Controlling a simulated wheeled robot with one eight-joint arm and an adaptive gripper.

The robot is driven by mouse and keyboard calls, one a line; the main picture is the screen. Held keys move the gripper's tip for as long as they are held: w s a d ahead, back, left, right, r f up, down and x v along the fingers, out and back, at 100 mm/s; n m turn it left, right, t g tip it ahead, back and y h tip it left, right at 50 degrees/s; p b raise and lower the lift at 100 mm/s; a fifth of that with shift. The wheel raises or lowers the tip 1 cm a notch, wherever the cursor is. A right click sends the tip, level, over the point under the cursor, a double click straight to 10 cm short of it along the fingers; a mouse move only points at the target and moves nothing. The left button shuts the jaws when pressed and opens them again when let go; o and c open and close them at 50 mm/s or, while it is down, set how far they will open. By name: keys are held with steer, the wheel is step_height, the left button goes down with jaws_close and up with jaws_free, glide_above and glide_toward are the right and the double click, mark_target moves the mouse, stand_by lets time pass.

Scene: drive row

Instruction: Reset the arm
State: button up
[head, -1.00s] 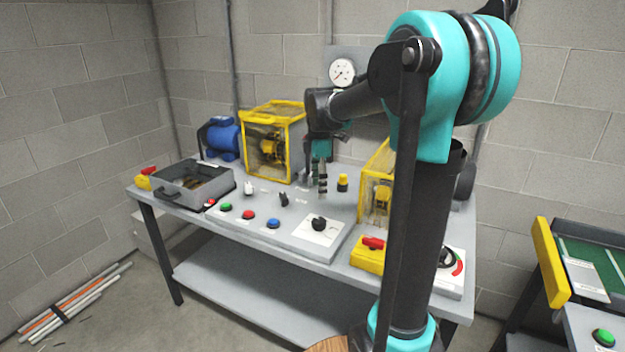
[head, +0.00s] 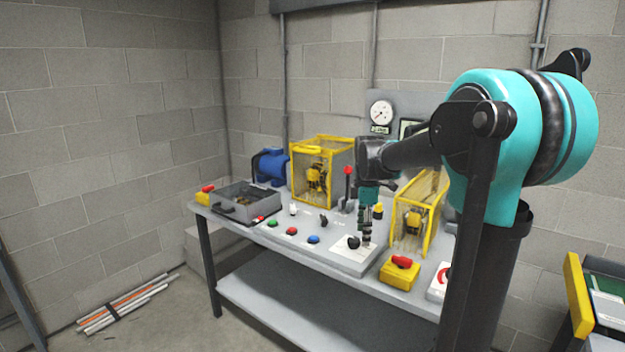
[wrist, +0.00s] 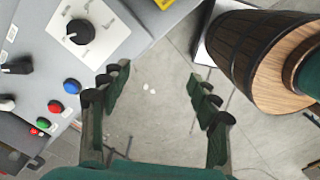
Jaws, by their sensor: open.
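My arm stands at the right in the head view, with its upper link reaching left toward the bench. My gripper (head: 367,228) points down, in front of the bench controls in that view. In the wrist view my gripper (wrist: 157,85) has its two green fingers spread wide, with only floor between them. Nothing is held. The black rotary knob (head: 353,242) on its white plate lies just beside the gripper in the head view; the knob also shows at upper left in the wrist view (wrist: 80,32).
The grey bench (head: 262,238) carries red, green and blue buttons, a red-topped lever (head: 347,172), yellow guarded cages (head: 322,172), a blue motor (head: 271,166) and a yellow box with a red switch (head: 399,272). Pipes (head: 125,303) lie on the floor at left. A second station (head: 600,295) stands at right.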

steer(key=s+d+f+m+t, duration=0.2)
steer(key=s+f+m, duration=0.6)
steer(key=s+m, duration=0.1)
steer(key=s+d+f+m+t, duration=0.2)
steer(key=s+f+m, duration=0.6)
steer(key=s, duration=0.4)
steer(key=shift+s+f+m, duration=0.15)
steer(key=shift+f+m, duration=0.25)
steer(key=shift+m, duration=0.1)
